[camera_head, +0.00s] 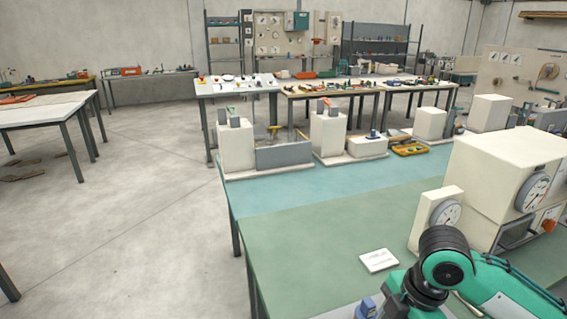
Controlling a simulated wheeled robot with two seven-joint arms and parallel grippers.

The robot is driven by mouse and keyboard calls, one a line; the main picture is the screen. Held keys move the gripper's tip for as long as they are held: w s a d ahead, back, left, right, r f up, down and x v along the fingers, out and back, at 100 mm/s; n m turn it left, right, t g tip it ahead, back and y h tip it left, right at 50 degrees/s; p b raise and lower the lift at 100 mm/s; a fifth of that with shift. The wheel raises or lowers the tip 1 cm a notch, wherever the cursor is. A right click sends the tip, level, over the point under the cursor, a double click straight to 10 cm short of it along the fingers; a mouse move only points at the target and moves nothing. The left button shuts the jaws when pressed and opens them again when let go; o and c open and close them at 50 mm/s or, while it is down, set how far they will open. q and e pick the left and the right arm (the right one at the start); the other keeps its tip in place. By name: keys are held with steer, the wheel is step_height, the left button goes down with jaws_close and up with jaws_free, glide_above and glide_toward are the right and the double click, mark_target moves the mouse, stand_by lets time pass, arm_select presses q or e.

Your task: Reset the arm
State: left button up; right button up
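My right arm (446,268), green and black, comes in from the lower right and bends down towards the bottom edge over the green table. Its gripper is not in view; the bottom edge cuts the arm off. My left arm and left gripper are not in view. A cream machine (505,152) with a round dial (532,193) and a red knob (549,224) stands on the right of the table. A smaller cream block with a dial (446,214) stands in front of it, close behind my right arm in the picture.
A white card (379,260) lies on the green table (310,245), left of my arm. A small blue part (367,307) shows at the bottom edge. Cream blocks (236,145) and a yellow tray (410,149) line the far edge. The table's left middle is clear.

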steer(key=s+a+f+m+t+y, duration=0.1)
steer(key=s+a+f+m+t, duration=0.15)
steer(key=f+m, duration=0.3)
steer(key=s+a+f+m+t+y, duration=0.1)
steer(key=s+a+f+m, duration=0.2)
steer(key=f, duration=0.4)
steer(key=s+d+f+m+h, duration=0.4)
steer(key=s+d+f+m, duration=0.5)
steer(key=s+m, duration=0.15)
step_height(320, 180, down, 30)
steer(key=g, duration=0.1)
steer(key=s+d+f+g, duration=0.1)
steer(key=s+d+f, duration=0.2)
steer(key=s+f, duration=1.5)
step_height(320, 180, down, 2)
steer(key=shift+s+n, duration=0.3)
steer(key=shift+s, duration=0.05)
steer(key=shift+s+f+g, duration=0.1)
steer(key=shift+s+g, duration=0.1)
steer(key=shift+g, duration=0.05)
steer(key=shift+c, duration=0.4)
